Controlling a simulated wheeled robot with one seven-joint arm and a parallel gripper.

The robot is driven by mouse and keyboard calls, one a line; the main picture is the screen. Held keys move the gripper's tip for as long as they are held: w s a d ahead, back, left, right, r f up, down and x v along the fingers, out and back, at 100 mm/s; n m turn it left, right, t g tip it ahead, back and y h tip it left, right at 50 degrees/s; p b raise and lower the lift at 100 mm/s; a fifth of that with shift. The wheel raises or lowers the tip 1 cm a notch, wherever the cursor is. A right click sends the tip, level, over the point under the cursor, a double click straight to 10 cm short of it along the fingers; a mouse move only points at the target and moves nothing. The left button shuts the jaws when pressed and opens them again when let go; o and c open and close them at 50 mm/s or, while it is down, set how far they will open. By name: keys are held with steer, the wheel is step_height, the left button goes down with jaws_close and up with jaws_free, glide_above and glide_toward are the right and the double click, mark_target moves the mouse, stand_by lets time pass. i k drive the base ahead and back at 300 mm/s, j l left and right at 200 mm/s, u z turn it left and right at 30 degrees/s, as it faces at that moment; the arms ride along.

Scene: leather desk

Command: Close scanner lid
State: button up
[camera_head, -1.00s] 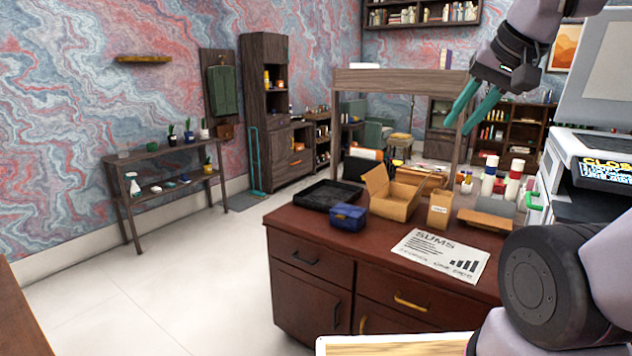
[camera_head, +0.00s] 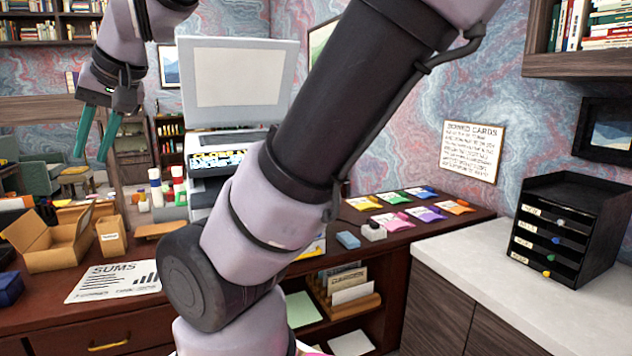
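The scanner (camera_head: 222,150) stands on the dark red-brown desk, partly hidden behind my arm. Its grey lid (camera_head: 240,85) is raised nearly upright, with the pale inner face toward me. A small display with bright lettering shows on the scanner's front. My gripper (camera_head: 90,160) hangs at the upper left, pointing down, with its two teal fingers apart and nothing between them. In the picture it is left of the scanner and lid, and apart from them.
An open cardboard box (camera_head: 55,245), a paper headed SUMS (camera_head: 115,282) and several bottles stand or lie on the desk's left part. Colourful packets (camera_head: 395,220) lie right of my arm. A black drawer unit (camera_head: 570,235) stands on the white-topped cabinet (camera_head: 460,250) at right.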

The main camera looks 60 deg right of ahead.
mark_target(225, 81)
steer(key=k+l+z, duration=0.1)
steer(key=z, duration=1.55)
steer(key=i+j, duration=0.8)
